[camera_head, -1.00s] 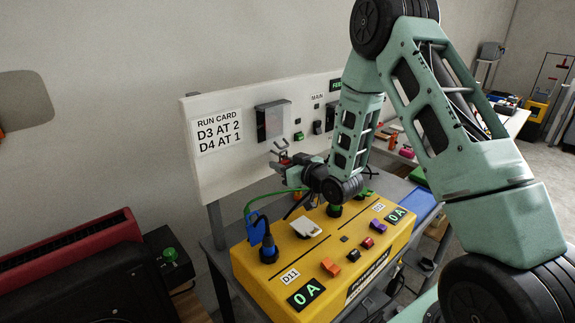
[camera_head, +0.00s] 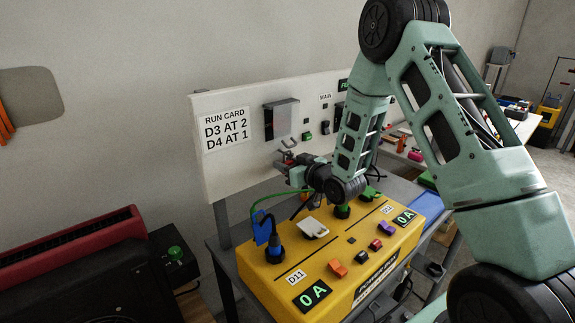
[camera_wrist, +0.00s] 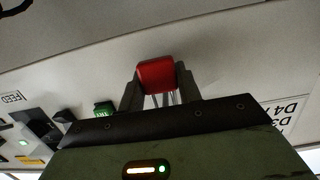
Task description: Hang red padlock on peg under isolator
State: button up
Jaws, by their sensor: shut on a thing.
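The red padlock (camera_wrist: 157,74) sits between the two dark fingers of my gripper (camera_wrist: 158,82) in the wrist view, and the fingers are shut on it. In the head view my gripper (camera_head: 287,165) is in front of the white panel, below the isolator, a grey box (camera_head: 282,118). A thin metal loop (camera_head: 288,143), seemingly the padlock's shackle, shows just above my gripper and below the isolator. I cannot make out the peg apart from it, nor tell whether the loop touches anything.
The white panel (camera_head: 222,170) carries a run card (camera_head: 226,130) and a green button (camera_head: 307,136). Below my gripper stands a yellow box (camera_head: 330,250) with plugs, cables and coloured switches. A red and black unit (camera_head: 80,250) is at the left.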

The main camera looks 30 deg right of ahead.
jog(key=o, duration=1.1)
jog(key=shift+s, duration=0.1)
jog(key=shift+p+v, duration=5.05)
jog(key=shift+v, duration=3.55)
jog(key=shift+d, duration=0.1)
